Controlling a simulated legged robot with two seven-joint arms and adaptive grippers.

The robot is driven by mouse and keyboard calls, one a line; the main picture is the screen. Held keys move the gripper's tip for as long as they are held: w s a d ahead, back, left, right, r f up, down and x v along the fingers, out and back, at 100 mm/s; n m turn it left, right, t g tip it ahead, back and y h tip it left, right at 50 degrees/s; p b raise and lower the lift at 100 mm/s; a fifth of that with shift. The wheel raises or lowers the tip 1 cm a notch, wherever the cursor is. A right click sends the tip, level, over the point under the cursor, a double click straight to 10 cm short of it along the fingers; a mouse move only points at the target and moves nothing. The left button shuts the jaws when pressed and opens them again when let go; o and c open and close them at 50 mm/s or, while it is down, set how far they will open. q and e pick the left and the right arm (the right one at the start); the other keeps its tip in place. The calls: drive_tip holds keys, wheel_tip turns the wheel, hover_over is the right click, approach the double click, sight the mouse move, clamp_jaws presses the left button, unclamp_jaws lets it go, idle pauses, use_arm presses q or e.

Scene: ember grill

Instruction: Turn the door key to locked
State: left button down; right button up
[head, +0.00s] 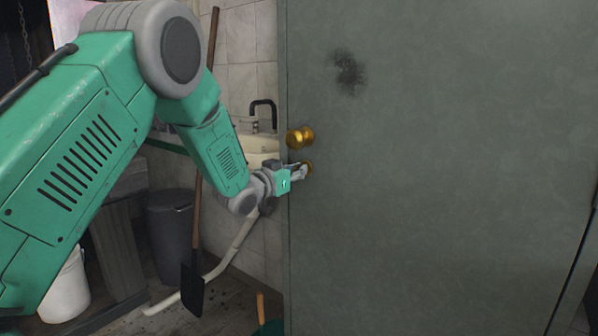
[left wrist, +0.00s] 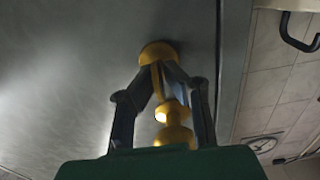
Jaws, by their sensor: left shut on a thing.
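The grey-green door (head: 430,190) fills the right half of the head view. A brass round knob (head: 300,138) sits near its left edge, with the brass lock plate (head: 309,166) just below. My left gripper (head: 303,171) is at this plate. In the left wrist view the fingers of my left gripper (left wrist: 160,72) converge on the brass key (left wrist: 156,76) in front of the round plate (left wrist: 158,52), shut on it. The key is mostly hidden by the fingers, so its angle is hard to tell. The knob (left wrist: 174,128) shows between the fingers, apart from them. My right gripper is not in view.
Left of the door are a sink (head: 262,146) with a black tap (head: 264,108), a long-handled shovel (head: 193,285), a grey bin (head: 172,235) and a white bucket (head: 66,290). The door face right of the lock is clear, with a dark smudge (head: 347,74).

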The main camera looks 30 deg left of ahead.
use_arm(q)
drive_tip(key=m, duration=0.4)
drive_tip(key=shift+d+f+m, duration=0.1)
drive_tip(key=shift+f+m, duration=0.05)
drive_tip(key=shift+m, duration=0.25)
drive_tip(key=shift+s+d+f+m+b, duration=0.15)
drive_tip(key=shift+m+b, duration=0.6)
drive_tip(key=shift+m, duration=2.45)
drive_tip(key=shift+w+d+f+m+b, duration=0.15)
drive_tip(key=shift+m+b, duration=0.6)
drive_tip(key=shift+m, duration=2.45)
drive_tip(key=shift+s+a+f, duration=0.1)
drive_tip(key=c, duration=1.7)
unclamp_jaws()
drive_tip(key=shift+c, duration=0.2)
drive_tip(key=shift+r, duration=0.2)
